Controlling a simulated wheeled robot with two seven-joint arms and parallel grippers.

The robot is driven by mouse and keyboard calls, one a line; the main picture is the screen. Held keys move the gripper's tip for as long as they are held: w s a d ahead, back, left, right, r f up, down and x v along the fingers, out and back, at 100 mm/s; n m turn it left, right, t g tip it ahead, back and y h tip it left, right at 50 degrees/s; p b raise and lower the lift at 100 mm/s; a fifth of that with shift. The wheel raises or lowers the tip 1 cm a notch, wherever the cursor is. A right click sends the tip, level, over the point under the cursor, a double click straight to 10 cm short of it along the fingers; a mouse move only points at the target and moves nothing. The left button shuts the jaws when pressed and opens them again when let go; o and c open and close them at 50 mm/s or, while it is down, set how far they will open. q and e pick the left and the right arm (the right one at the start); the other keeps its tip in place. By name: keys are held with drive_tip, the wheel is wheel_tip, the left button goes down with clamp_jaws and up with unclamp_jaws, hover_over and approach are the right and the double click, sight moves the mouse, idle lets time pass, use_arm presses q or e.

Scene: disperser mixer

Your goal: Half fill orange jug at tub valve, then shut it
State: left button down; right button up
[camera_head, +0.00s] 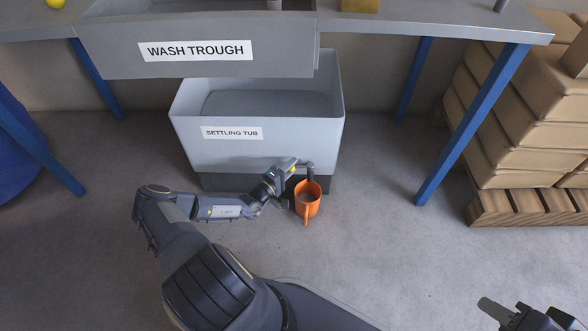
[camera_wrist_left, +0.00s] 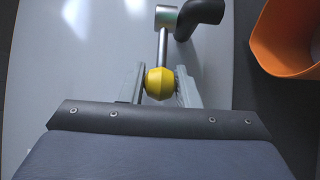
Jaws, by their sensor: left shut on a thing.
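The settling tub (camera_head: 190,155) is a pale grey tub with a dark base on the floor. Its valve has a black spout (camera_wrist_left: 203,12) and a metal lever (camera_wrist_left: 163,48) ending in a yellow knob (camera_wrist_left: 159,84). My left gripper (camera_head: 293,168) is shut on the yellow knob, one finger on each side. The orange jug (camera_head: 308,205) stands upright beneath the spout, just right of my left gripper; its wall also shows in the left wrist view (camera_wrist_left: 278,40). A greyish surface shows inside it, but its level is unclear. My right gripper (camera_head: 508,312) is at the bottom right, away from the tub.
Boxes (camera_head: 520,140) on a wooden pallet (camera_head: 530,207) stand at right. A blue drum (camera_head: 15,160) is at left. The floor in front is clear.

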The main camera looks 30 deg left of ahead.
use_arm(q)
drive_tip(key=shift+s+d+r+n+y+p, duration=0.15)
drive_tip(key=shift+r+n+y+p, duration=0.25)
drive_tip(key=shift+p, duration=0.45)
drive_tip(key=shift+s+f+y+p, duration=0.1)
drive_tip(key=shift+f+y+p, duration=0.25)
drive_tip(key=shift+y+p, duration=0.3)
use_arm(e)
drive_tip(key=r, duration=0.4)
drive_tip(key=shift+s+d, duration=0.2)
drive_tip(key=shift+d, duration=0.15)
drive_tip(key=shift+f, duration=0.1)
use_arm(q)
drive_tip(key=c, duration=1.1)
unclamp_jaws()
drive_tip(key=shift+s, duration=0.1)
